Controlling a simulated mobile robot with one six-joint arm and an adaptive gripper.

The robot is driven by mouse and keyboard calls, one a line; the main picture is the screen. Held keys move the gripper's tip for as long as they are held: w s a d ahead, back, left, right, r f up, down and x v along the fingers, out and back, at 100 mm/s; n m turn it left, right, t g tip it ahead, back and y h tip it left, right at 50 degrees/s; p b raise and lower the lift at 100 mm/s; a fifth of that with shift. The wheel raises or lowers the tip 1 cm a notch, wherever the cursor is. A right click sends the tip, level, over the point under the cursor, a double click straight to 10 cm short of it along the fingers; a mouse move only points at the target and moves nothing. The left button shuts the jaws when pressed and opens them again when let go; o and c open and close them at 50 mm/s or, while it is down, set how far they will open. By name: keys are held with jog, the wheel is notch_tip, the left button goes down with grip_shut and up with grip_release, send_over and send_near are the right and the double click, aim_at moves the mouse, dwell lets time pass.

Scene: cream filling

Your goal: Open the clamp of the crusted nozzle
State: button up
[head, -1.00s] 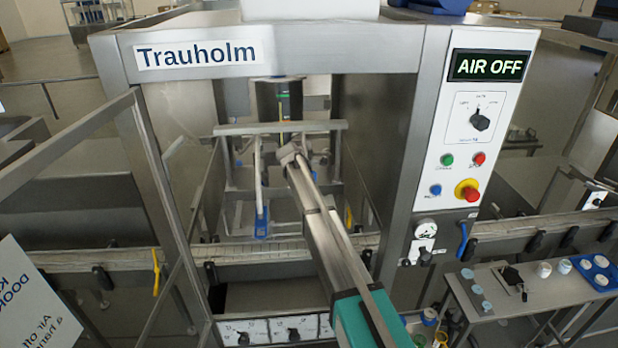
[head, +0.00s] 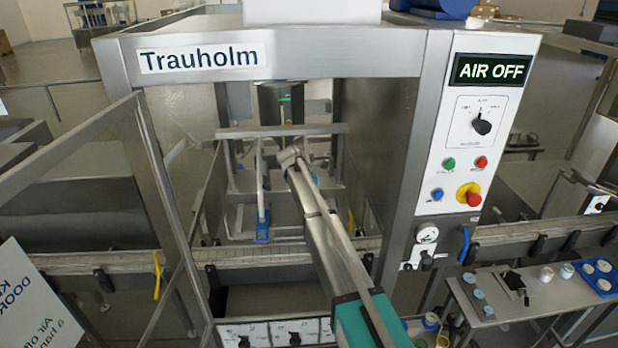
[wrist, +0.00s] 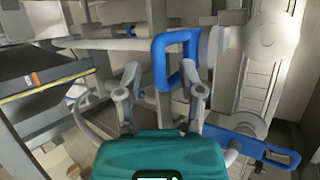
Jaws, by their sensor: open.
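My gripper (head: 291,158) is inside the machine frame in the head view, below the crossbar that carries the nozzles. In the wrist view my gripper (wrist: 163,85) is open, its two fingers apart. A blue loop-shaped clamp handle (wrist: 160,62) on a pale nozzle pipe (wrist: 125,44) stands just beyond the fingertips, nearer the right finger; contact cannot be told. A second blue clamp handle (wrist: 284,160) lies at the lower right. In the head view a nozzle with a blue lower end (head: 262,236) hangs left of my gripper. I cannot make out crust on any nozzle.
The crossbar (head: 245,132) and side posts of the frame surround my arm. The open door frame (head: 70,140) is at the left. The control panel (head: 478,130) reads AIR OFF. A conveyor (head: 280,250) runs below; a small table (head: 545,296) with cups stands at the right.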

jog(key=shift+w+a+r, duration=0.1)
jog(key=shift+a, duration=0.15)
notch_tip(320, 180, up, 5)
jog(key=p, duration=0.5)
jog(key=shift+d+f, duration=0.2)
jog(key=s+d+f+m+g+b, duration=0.1)
jog(key=s+d+f+m+b, duration=0.3)
jog(key=s, duration=0.4)
jog(key=s+d+f+m+g+y+b, duration=0.1)
jog(key=s+d+f+m+b, duration=0.1)
jog(key=s+d+f+b, duration=0.35)
jog(key=s+d+f+m+g+b, duration=0.25)
jog(key=s+d+f, duration=0.3)
jog(key=s, duration=0.35)
jog(key=s+d+f+m+y+b, duration=0.1)
jog(key=s+d+f+m+b, duration=0.1)
jog(key=s, duration=0.6)
jog(key=s+d+f+m+g+y+b, duration=0.1)
jog(key=s+f+m+b, duration=0.3)
jog(key=s, duration=0.5)
jog(key=s+d+f+m+g+b, duration=0.1)
jog(key=s+d+f+m+b, duration=0.2)
jog(key=s, duration=0.5)
notch_tip(320, 180, down, 3)
jog(key=shift+s+d+r+y+b, duration=0.1)
jog(key=shift+s+d+y+b, duration=0.3)
jog(key=shift+b, duration=0.35)
